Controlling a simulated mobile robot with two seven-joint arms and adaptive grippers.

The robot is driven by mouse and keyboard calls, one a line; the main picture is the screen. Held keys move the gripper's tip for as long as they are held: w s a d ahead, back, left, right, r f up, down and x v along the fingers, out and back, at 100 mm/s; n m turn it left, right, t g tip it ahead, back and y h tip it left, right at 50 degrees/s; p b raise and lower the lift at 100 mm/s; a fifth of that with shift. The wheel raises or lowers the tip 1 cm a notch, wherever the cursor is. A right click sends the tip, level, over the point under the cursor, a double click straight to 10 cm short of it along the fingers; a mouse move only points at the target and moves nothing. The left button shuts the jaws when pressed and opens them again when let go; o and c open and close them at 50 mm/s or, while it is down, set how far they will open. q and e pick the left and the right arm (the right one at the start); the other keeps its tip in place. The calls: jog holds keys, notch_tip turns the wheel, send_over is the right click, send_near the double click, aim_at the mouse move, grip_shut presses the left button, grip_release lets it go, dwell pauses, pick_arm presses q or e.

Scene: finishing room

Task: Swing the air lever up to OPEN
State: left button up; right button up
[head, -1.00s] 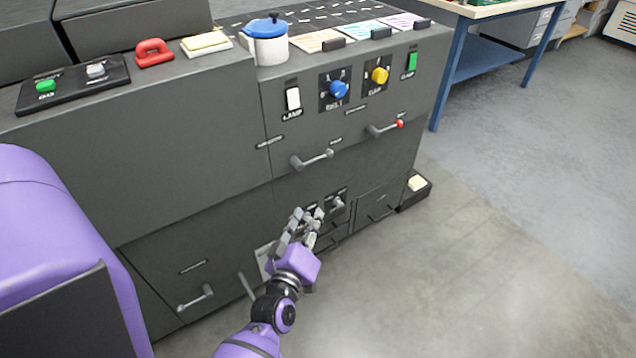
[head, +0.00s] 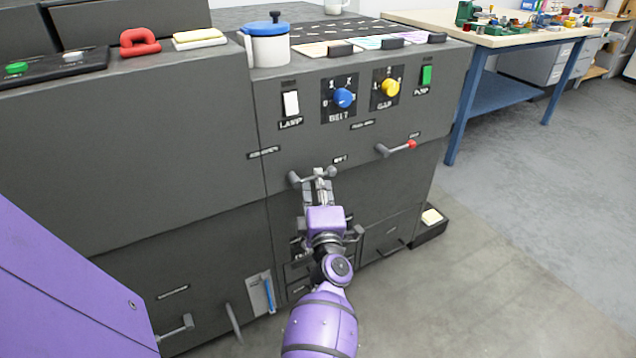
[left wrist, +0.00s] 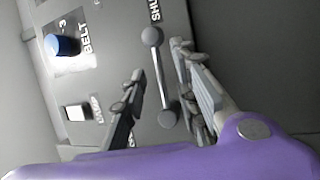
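The grey lever (head: 297,179) is on the upper front of the dark cabinet. It lies nearly level, its right end slightly higher, and a SHUT label (left wrist: 155,10) stands by that end. In the left wrist view the lever (left wrist: 160,80) shows whole, a ball at each end. My left gripper (head: 320,182) is at the lever and hides part of it in the head view. Its fingers (left wrist: 157,62) are apart, one on each side of the bar; contact cannot be told. The OPEN mark is not legible. My right gripper is not in view.
Above are a lamp switch (head: 291,103), a blue belt knob (head: 344,97), a yellow knob (head: 390,88) and a green switch (head: 426,75). A blue-lidded pot (head: 267,48) stands on top.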

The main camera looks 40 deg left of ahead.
pick_arm(q)
jog(key=shift+w+a+r, duration=0.1)
jog(key=shift+w+a, duration=0.3)
grip_shut()
